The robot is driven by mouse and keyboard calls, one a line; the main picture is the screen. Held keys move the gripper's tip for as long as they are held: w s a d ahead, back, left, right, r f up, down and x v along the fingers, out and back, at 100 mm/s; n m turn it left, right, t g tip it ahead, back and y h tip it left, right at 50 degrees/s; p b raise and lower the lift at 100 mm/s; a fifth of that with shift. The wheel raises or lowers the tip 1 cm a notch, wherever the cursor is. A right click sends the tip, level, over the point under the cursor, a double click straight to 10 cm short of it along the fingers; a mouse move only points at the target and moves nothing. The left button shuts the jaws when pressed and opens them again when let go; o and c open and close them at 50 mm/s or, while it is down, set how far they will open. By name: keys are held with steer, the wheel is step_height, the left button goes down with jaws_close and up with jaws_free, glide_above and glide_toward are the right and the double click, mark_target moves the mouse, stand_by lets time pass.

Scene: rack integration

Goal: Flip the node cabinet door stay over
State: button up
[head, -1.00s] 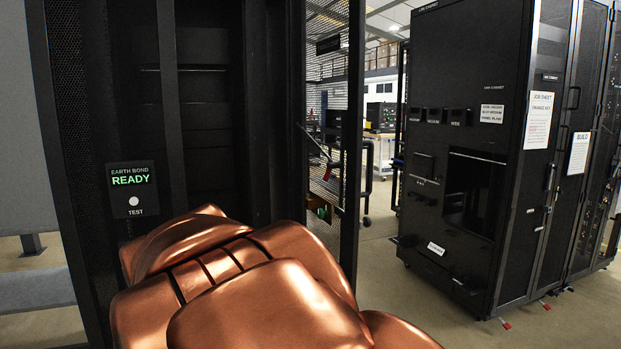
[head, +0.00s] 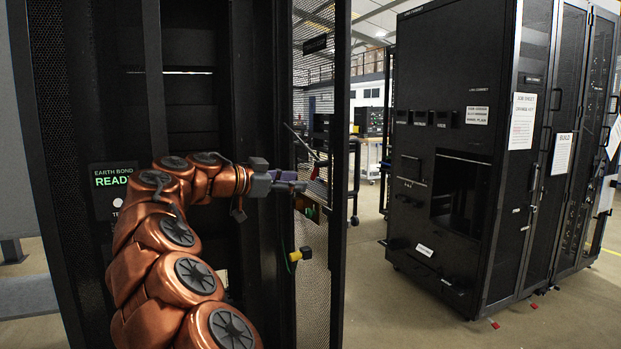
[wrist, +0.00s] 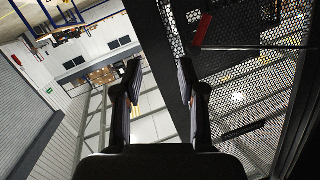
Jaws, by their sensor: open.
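The door stay (head: 304,143) shows in the head view as a thin dark rod slanting down to the right across the open mesh door (head: 312,270), with a red part near its lower end. My gripper (head: 304,186) is just below the rod, at the door's inner side, and points right. In the wrist view my gripper (wrist: 158,72) is open, its two dark fingers apart with nothing held between them. A dark upright edge passes beyond the fingers, and a red strip shows at upper right; I cannot tell whether it belongs to the stay.
The open dark cabinet (head: 200,90) stands behind my arm. An earth bond panel (head: 112,190) reads READY, partly hidden by my arm. A yellow block (head: 300,254) with a cable hangs low by the door. Another black cabinet (head: 440,70) stands right, with open floor between.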

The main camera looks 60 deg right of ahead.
steer(key=w+d+f+m+h+p, duration=0.1)
steer(key=w+d+m+h, duration=0.1)
steer(key=d, duration=1)
steer(key=shift+w+m, duration=0.4)
jaws_close()
